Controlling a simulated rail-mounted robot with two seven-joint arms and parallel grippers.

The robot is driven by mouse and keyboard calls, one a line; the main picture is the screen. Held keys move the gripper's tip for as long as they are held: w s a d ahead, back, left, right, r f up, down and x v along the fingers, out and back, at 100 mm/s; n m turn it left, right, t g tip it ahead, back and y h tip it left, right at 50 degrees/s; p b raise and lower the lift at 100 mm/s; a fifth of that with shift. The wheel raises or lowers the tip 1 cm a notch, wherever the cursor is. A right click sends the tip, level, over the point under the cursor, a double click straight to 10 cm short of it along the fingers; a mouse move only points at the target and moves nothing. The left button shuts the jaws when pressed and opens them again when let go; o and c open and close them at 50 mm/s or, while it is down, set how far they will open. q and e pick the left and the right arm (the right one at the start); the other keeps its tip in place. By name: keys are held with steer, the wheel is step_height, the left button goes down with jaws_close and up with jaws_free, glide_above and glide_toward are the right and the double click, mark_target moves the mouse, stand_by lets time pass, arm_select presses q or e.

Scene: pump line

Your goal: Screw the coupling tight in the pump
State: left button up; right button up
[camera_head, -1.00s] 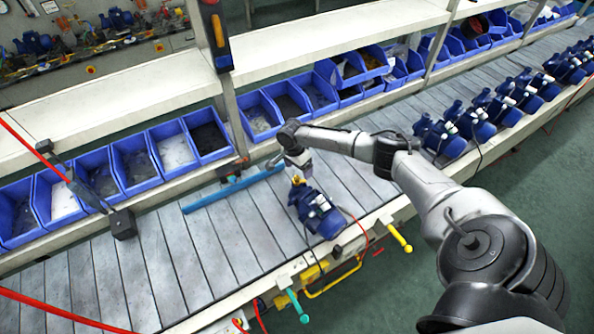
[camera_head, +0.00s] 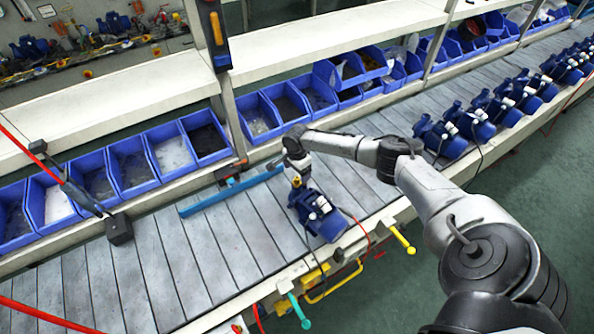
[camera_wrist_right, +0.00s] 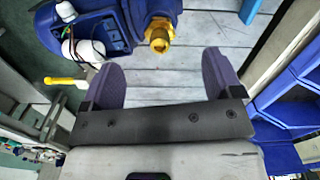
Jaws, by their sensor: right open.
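The blue pump (camera_head: 322,215) sits on the grey slatted line, nearest to my right arm. It also shows at the top left of the right wrist view (camera_wrist_right: 92,28). The brass coupling (camera_wrist_right: 159,35) sits on the pump's side, with its hexagonal end showing; in the head view it is a small yellow spot (camera_head: 296,182). My right gripper (camera_head: 296,174) is over the coupling end of the pump. In the right wrist view its two dark fingers (camera_wrist_right: 161,72) are wide apart and empty, with the coupling beyond their tips, apparently not touching. My left gripper is not in view.
Several blue bins (camera_head: 170,150) line the back of the line under a white shelf (camera_head: 120,95). A blue bar (camera_head: 232,193) lies on the slats behind the pump. More blue pumps (camera_head: 505,103) stand in a row at the right. A dark block on a bar (camera_head: 118,228) is at left.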

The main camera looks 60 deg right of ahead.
mark_target(297, 178)
steer(key=shift+f+b, duration=1.05)
steer(key=shift+b, duration=0.05)
steer(key=shift+f, duration=0.45)
steer(key=shift+r, duration=0.15)
steer(key=shift+p, duration=0.3)
steer(key=shift+p, duration=0.6)
steer(key=shift+f, duration=0.2)
steer(key=shift+f, duration=0.15)
